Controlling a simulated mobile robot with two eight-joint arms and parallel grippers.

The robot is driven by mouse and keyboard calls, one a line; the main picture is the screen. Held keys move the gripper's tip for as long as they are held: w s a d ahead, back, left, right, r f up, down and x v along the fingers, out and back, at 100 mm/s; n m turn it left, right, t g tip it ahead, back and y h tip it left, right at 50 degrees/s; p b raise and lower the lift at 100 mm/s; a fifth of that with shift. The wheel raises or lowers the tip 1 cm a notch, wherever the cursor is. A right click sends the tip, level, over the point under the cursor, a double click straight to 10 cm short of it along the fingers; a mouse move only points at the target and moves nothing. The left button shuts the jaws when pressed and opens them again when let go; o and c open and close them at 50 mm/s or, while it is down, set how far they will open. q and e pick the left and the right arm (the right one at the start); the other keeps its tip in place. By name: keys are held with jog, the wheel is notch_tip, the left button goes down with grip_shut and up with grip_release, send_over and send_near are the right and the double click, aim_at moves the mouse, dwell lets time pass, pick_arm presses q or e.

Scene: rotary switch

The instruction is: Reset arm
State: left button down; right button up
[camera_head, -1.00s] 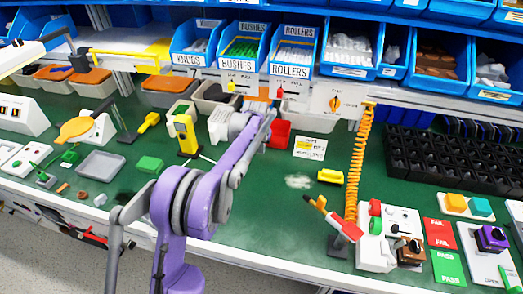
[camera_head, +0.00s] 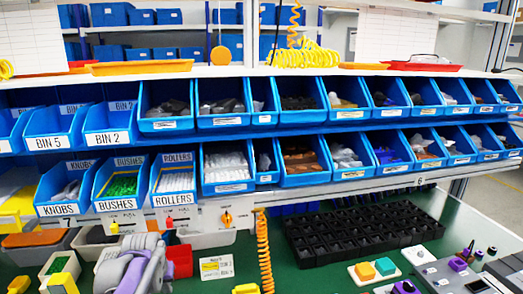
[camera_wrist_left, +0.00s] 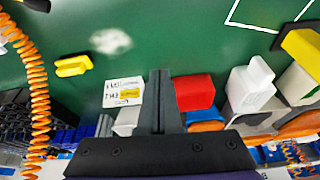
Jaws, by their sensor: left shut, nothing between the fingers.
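My left arm (camera_head: 135,268) shows purple and grey at the lower left of the head view, in front of the bench, its wrist end beside the red bin (camera_head: 180,261). Its fingertips cannot be made out there. In the left wrist view my left gripper (camera_wrist_left: 160,75) is shut and empty, its dark fingers pressed together over the green bench, between a label card (camera_wrist_left: 124,92) and the red bin (camera_wrist_left: 194,93). Rotary switches with an orange knob (camera_head: 227,218), a red knob (camera_head: 170,223) and a yellow knob (camera_head: 113,228) sit below the bins. My right gripper is not in view.
Blue parts bins (camera_head: 228,167) fill two shelf rows above the bench. An orange coiled cable (camera_head: 264,250) hangs near the middle. A black compartment tray (camera_head: 360,232) lies to its right. The green bench (camera_wrist_left: 190,35) is mostly clear beyond the fingers in the wrist view.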

pick_arm(q)
jog(key=s+d+f+p, duration=0.1)
jog(key=s+d, duration=0.2)
jog(key=s, duration=0.5)
jog(key=s+d+f+m+t, duration=0.1)
jog(key=s+d, duration=0.2)
jog(key=s, duration=0.6)
jog(key=s+d+f+m+p, duration=0.1)
jog(key=s+d, duration=0.2)
jog(key=s, duration=0.6)
jog(key=shift+s+d+f+t+h+p, duration=0.25)
jog(key=shift+d+f+t+h+p, duration=0.05)
jog(key=shift+d+f, duration=0.1)
jog(key=shift+a, duration=0.1)
